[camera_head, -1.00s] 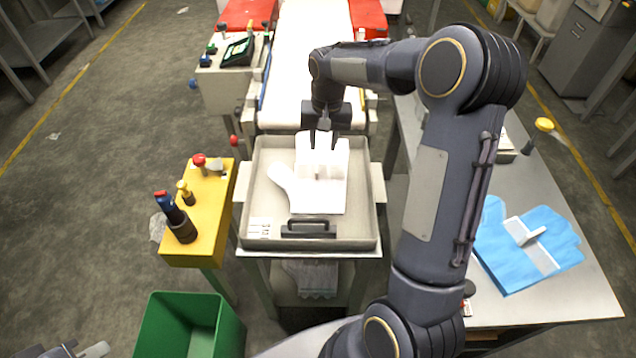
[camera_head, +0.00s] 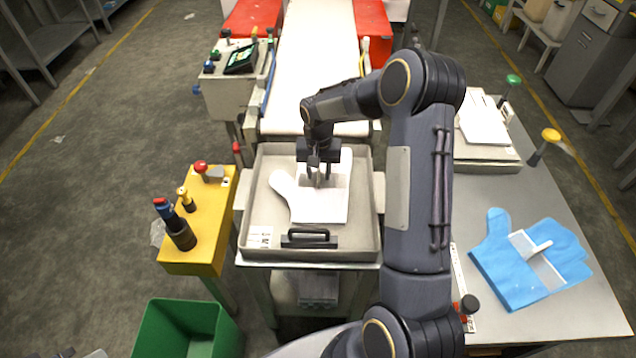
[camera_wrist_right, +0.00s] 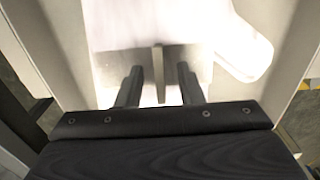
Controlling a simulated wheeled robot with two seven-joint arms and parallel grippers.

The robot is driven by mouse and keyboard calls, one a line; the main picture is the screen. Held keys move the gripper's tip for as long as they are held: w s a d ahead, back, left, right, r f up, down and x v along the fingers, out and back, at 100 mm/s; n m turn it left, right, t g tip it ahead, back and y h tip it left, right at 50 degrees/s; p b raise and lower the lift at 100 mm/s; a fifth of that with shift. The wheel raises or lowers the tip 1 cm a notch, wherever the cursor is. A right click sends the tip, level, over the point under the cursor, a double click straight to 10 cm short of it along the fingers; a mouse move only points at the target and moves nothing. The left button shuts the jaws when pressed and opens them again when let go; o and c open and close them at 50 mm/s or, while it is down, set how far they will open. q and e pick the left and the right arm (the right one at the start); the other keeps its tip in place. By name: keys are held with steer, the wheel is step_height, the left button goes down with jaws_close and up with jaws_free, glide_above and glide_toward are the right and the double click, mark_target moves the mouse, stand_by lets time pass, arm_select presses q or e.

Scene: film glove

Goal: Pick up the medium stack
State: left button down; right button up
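A white glove-shaped stack (camera_head: 325,205) lies flat in the grey tray (camera_head: 258,215) in the head view, thumb part to the left. It also fills the top of the right wrist view (camera_wrist_right: 150,25), where a grey band with an upright tab (camera_wrist_right: 158,75) crosses it. My right gripper (camera_head: 319,178) is over the stack. In the right wrist view its two fingers (camera_wrist_right: 160,85) are apart, one on each side of the tab, with gaps visible. A blue glove stack (camera_head: 530,262) with a white band and tab lies on the right table. Only a sliver at the bottom left edge may be my left gripper.
The tray has a dark front handle (camera_head: 309,238) and raised walls. A yellow stand (camera_head: 205,225) with knobs is on its left, a green bin (camera_head: 188,330) below. A white conveyor (camera_head: 315,70) runs behind. White sheets (camera_head: 483,122) lie on the right table (camera_head: 560,318), beside upright knobs.

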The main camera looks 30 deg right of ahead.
jaws_close()
steer(key=shift+r, duration=0.15)
